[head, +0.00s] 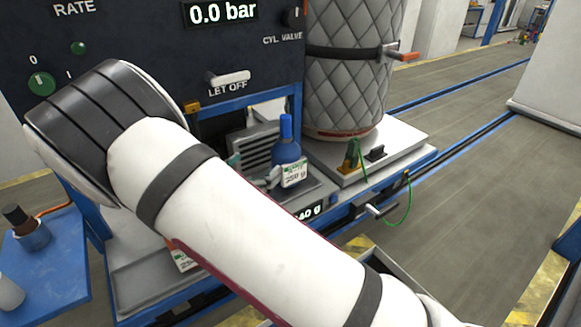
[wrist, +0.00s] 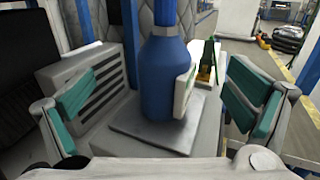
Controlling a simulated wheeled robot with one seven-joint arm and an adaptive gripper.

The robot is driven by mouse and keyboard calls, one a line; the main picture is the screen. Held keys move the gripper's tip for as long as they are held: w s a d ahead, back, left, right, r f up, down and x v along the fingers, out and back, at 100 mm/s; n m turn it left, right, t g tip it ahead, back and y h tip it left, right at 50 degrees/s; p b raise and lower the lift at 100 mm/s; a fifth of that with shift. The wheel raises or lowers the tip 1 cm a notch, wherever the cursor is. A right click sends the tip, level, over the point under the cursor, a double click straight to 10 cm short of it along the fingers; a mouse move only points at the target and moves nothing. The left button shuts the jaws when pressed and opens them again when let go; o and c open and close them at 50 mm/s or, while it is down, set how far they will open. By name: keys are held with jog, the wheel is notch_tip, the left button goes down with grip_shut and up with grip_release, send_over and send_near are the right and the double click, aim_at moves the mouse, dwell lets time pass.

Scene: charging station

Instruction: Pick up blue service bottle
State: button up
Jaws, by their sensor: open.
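The blue service bottle (head: 287,155) stands upright on a small grey plate on the bench, with a white label on its front. The teal finger pads are apart from the bottle on both sides. In the head view my arm covers part of the bench, and my gripper (head: 254,172) shows only partly, just left of the bottle.
A grey vented box (wrist: 88,87) stands close on the bottle's left. A quilted cylinder (head: 350,70) on a white platform (head: 400,140) stands behind right, with a green clamp and wire (head: 353,154). The dark panel (head: 140,40) rises behind my arm.

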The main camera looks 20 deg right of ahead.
aim_at(281, 147)
jog(key=x, duration=0.7)
jog(key=shift+d, duration=0.15)
jog(key=x, duration=0.2)
jog(key=p+x, duration=0.1)
jog(key=x, duration=0.1)
jog(key=shift+s+d+f, duration=0.1)
jog(key=shift+d, duration=0.3)
jog(key=shift+w+d, duration=0.3)
jog(key=shift+w, duration=0.05)
grip_shut()
